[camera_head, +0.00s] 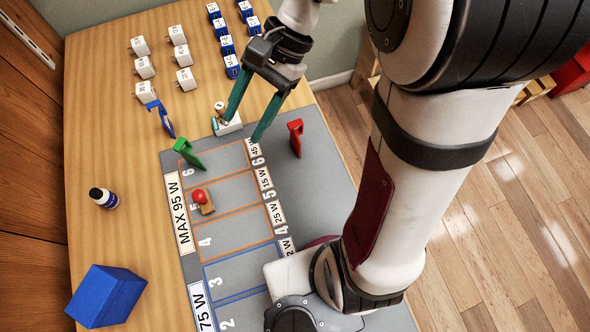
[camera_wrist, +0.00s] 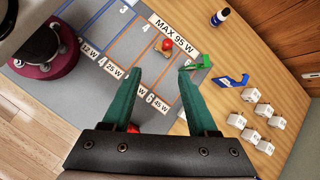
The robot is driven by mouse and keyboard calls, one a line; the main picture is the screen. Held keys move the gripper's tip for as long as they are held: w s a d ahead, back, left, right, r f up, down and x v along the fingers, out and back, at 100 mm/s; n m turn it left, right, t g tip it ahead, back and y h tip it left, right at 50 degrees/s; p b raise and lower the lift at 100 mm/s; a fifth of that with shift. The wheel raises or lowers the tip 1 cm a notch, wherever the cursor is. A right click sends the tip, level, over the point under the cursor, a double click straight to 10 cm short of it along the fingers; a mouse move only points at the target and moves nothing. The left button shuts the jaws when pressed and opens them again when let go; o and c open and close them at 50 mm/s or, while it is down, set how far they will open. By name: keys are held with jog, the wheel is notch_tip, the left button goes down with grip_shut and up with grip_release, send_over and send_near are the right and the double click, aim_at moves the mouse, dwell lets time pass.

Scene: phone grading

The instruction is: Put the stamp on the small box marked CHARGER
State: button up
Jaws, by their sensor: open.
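A wooden block with a round red knob, which looks like a stamp (camera_head: 203,199), stands on the grey mat in the lane marked 5. It also shows in the wrist view (camera_wrist: 166,46), beyond my fingertips. A small white and teal box-like thing (camera_head: 229,126), with a knobbed piece on top, sits at the mat's far edge beside my left finger. I cannot read CHARGER on it or on anything else. My gripper (camera_head: 243,129) is open, its green fingers pointing down above the mat's far end. The wrist view shows nothing between its fingertips (camera_wrist: 160,69).
The grey mat (camera_head: 310,185) has numbered lanes and watt labels. Green (camera_head: 187,153), blue (camera_head: 161,118) and red (camera_head: 296,137) bracket-like pieces stand nearby. Several white (camera_head: 143,67) and blue (camera_head: 227,45) chargers stand farther back. A dark bottle (camera_head: 104,198) and blue box (camera_head: 106,296) stand left.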

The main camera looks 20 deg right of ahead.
jog(key=s+d+n+t+h, duration=0.2)
jog(key=s+n+h, duration=0.3)
jog(key=s, duration=0.9)
jog(key=shift+s+d+f, duration=0.15)
jog(key=shift+s+d, duration=0.25)
jog(key=shift+d, duration=0.25)
